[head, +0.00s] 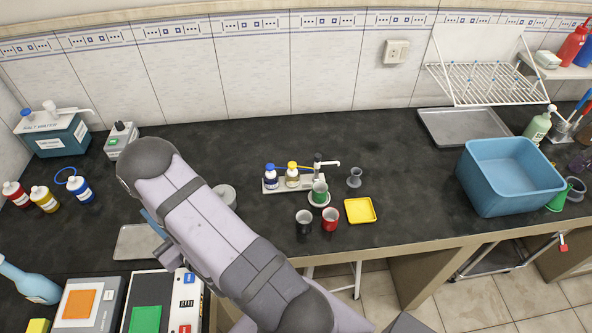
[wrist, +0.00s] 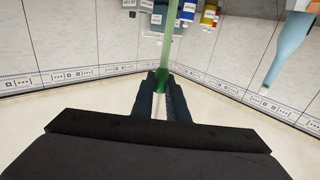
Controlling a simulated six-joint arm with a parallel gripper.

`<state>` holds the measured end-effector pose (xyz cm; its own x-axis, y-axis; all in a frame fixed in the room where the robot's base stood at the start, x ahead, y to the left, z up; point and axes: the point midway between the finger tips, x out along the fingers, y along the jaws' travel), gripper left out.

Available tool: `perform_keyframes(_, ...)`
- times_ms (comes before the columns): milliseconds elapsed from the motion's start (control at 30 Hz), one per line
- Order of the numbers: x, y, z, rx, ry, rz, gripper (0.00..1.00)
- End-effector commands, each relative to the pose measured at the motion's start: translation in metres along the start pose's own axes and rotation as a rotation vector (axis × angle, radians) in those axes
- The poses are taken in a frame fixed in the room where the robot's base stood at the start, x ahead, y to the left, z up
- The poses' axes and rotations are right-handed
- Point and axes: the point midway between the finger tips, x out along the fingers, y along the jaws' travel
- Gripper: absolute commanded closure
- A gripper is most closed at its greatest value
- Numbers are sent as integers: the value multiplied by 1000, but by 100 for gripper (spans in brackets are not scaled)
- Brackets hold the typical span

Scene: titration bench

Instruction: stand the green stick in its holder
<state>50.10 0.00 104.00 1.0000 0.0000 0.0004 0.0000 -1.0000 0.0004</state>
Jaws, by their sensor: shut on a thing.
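The green stick (wrist: 168,45) is thin and see-through. In the wrist view it runs from between the dark fingers of my gripper (wrist: 161,82) up to the top edge. My gripper is shut on it. In the head view my arm covers the gripper and the stick, so I cannot see the stick's lower end or what is under it. I cannot tell for sure which thing is its holder; a small grey stand (head: 355,177) is on the bench right of the bottle rack.
A bottle rack (head: 290,187), cups (head: 330,219) and a yellow tray (head: 360,210) stand mid-bench. A grey round thing (head: 229,194) is partly behind my arm. A metal tray (head: 132,241) and a blue wash bottle (head: 36,284) are at left. A blue basin (head: 510,180) is at right.

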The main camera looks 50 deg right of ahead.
Motion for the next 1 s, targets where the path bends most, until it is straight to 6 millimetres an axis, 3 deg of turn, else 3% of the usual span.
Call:
perform_keyframes(567, 0, 8, -1, 0, 0, 17, 100)
perform_keyframes(767, -2, 47, -2, 0, 0, 108, 100)
perform_keyframes(1000, -22, 139, -5, 0, 0, 321, 100)
